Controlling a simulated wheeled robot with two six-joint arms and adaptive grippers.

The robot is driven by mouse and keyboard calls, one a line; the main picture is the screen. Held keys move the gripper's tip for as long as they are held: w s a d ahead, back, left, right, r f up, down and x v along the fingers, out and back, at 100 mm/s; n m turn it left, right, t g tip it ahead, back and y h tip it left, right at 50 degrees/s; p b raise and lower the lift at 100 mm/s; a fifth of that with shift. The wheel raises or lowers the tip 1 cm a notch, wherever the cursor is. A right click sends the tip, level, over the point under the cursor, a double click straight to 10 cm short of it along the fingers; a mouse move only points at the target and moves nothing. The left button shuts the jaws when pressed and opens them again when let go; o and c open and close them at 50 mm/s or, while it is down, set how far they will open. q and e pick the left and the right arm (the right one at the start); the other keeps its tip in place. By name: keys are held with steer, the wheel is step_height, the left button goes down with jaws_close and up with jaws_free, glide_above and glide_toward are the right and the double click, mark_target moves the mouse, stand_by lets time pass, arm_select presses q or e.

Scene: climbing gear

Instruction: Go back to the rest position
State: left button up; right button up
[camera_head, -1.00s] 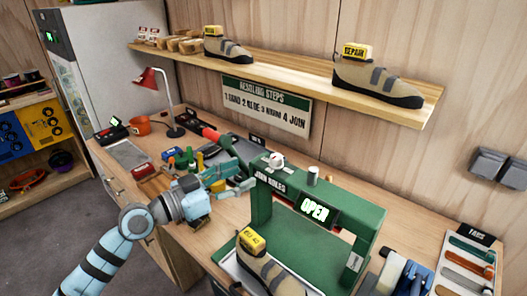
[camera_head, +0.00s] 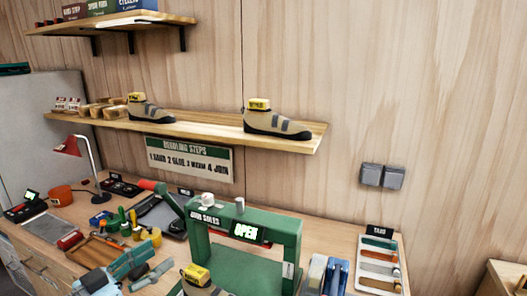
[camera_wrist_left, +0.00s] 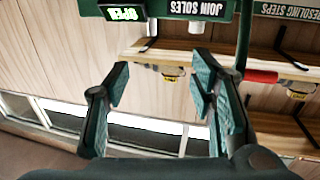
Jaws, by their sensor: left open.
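My left gripper (camera_head: 122,272) shows at the bottom left of the head view, above the front part of the workbench. Its teal finger pads are apart. In the left wrist view the two fingers (camera_wrist_left: 161,82) stand wide apart with nothing held between them. That view looks upside down, with the wall shelf beyond the fingers. Most of my left arm is outside the head view. My right gripper is not in view.
A green sole press (camera_head: 262,218) reading OPEN stands right of my left gripper, with a shoe (camera_head: 200,290) at its front. Small tools and bottles crowd the bench behind the gripper. A wall shelf (camera_head: 190,128) holds two shoes. A tab tray (camera_head: 379,270) lies at right.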

arm_select(q)
steer(key=w+a+f+n+y, duration=0.3)
steer(key=a+f+n+y, duration=0.45)
steer(key=a+f, duration=0.85)
steer(key=s+a+f+g+y, duration=0.1)
steer(key=s+f+g+y, duration=0.3)
steer(key=f, duration=0.8)
steer(key=s+a+f+g+y, duration=0.1)
steer(key=s+a+f, duration=0.1)
steer(key=s+f, duration=0.65)
steer(key=s+d+f+g, duration=0.3)
steer(key=s+f, duration=0.7)
steer(key=s+d+f+g, duration=0.2)
steer(key=s+d+f, duration=0.1)
steer(key=s+f, duration=0.65)
steer(key=s+d+f+g+h, duration=0.1)
steer(key=s+d, duration=0.3)
steer(key=s, duration=0.4)
steer(key=s+d+f+m+g, duration=0.1)
steer(key=s+d+f+g, duration=0.1)
steer(key=s+d, duration=0.3)
steer(key=s+f, duration=0.1)
steer(key=s, duration=0.2)
steer(key=shift+d+f+g+h, duration=0.15)
steer(key=shift+f+g+h, duration=0.1)
steer(key=shift+g+h, duration=0.1)
